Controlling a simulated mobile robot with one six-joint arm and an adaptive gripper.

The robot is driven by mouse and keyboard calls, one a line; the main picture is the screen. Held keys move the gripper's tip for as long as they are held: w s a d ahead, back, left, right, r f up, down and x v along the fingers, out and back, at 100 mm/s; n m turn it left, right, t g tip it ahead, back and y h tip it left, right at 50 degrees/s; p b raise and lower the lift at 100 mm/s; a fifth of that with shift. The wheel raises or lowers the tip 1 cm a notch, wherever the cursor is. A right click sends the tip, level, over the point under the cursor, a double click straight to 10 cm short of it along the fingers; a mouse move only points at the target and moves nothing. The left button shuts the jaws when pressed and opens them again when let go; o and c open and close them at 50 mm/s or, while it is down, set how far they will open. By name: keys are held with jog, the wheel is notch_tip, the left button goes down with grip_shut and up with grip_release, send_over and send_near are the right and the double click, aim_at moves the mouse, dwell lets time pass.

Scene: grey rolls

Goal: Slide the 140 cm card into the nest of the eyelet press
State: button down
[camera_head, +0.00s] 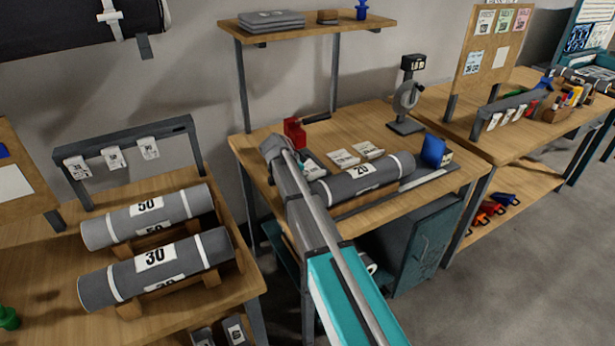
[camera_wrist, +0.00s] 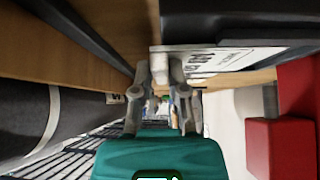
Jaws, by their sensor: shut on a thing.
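In the wrist view my gripper (camera_wrist: 168,70) is shut on one end of a white card (camera_wrist: 225,61) with dark print, which I cannot read for certain. The card reaches to the right, close beside dark parts. A red block (camera_wrist: 280,145) stands right of it and looks like part of the press. In the head view the red eyelet press (camera_head: 294,133), with a dark lever, stands at the back left of the middle bench. My gripper (camera_head: 275,147) is just in front of it.
A grey roll marked 20 (camera_head: 363,176) lies on the middle bench right of my arm. Two white cards (camera_head: 343,158) lie behind it. A blue block (camera_head: 434,150) stands at its right end. Rolls marked 50 (camera_head: 180,205) and 30 (camera_head: 192,255) rest on the left bench.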

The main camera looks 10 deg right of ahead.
jog(key=shift+w+a, duration=0.25)
jog(key=shift+w, duration=0.45)
jog(key=shift+w+a, duration=0.2)
jog(key=shift+w, duration=0.45)
dwell(0.3)
jog(key=c, duration=0.6)
grip_release()
jog(key=shift+r, duration=0.15)
notch_tip(320, 180, up, 9)
jog(key=p, duration=0.9)
